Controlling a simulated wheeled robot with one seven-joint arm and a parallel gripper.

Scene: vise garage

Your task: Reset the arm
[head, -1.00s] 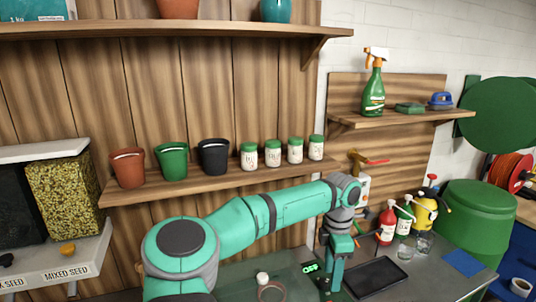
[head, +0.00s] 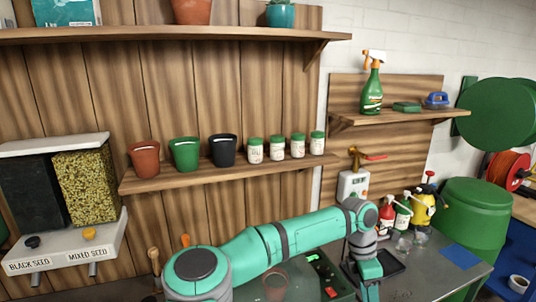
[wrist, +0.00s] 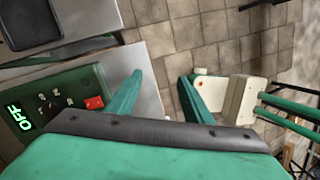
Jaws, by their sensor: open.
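My teal arm reaches across the front of the workbench in the head view, with its wrist bent downward at the right. My gripper (wrist: 160,95) shows in the wrist view with its two teal fingers spread apart and nothing between them. It points down past the bench edge toward the tiled floor. In the head view the fingertips are cut off by the bottom of the picture.
A scale with an OFF display (wrist: 45,115) and a dark tray (wrist: 30,22) lie close to my gripper. Red, green and yellow bottles (head: 422,212) stand right of my wrist. A shelf (head: 225,175) with pots and jars runs behind my arm. A green bin (head: 472,220) stands at right.

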